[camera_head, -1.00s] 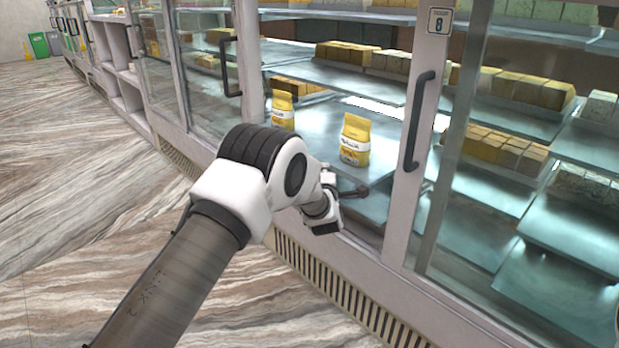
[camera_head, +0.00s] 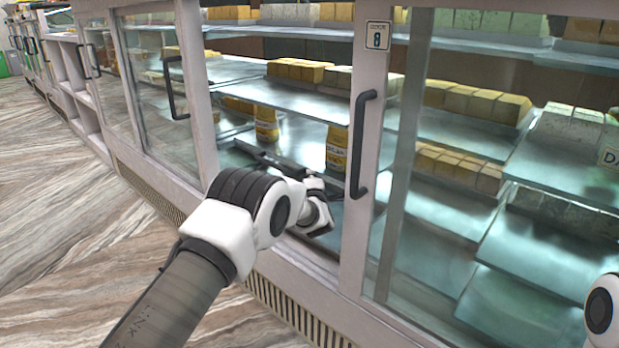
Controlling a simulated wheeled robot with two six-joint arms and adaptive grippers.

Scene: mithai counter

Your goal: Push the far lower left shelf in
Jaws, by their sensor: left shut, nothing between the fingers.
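The lower left shelf (camera_head: 300,143) is a grey metal sheet behind the open part of the glass case. Two yellow bags stand upright on it, one at the left (camera_head: 266,128) and one at the right (camera_head: 337,152). The upper shelf (camera_head: 285,98) hides the tops of both bags. My left gripper (camera_head: 264,158) is dark, shut and empty, low inside the opening near the front of the lower shelf. My wrist hides part of the shelf's front edge, so I cannot tell whether the fingers touch it. My right gripper is out of view.
A door post with a dark handle (camera_head: 361,145) stands right of my left wrist. Another dark handle (camera_head: 176,88) is at the left. Sliding glass and shelves of sweets (camera_head: 458,168) are at the right. The marbled floor (camera_head: 60,200) is clear.

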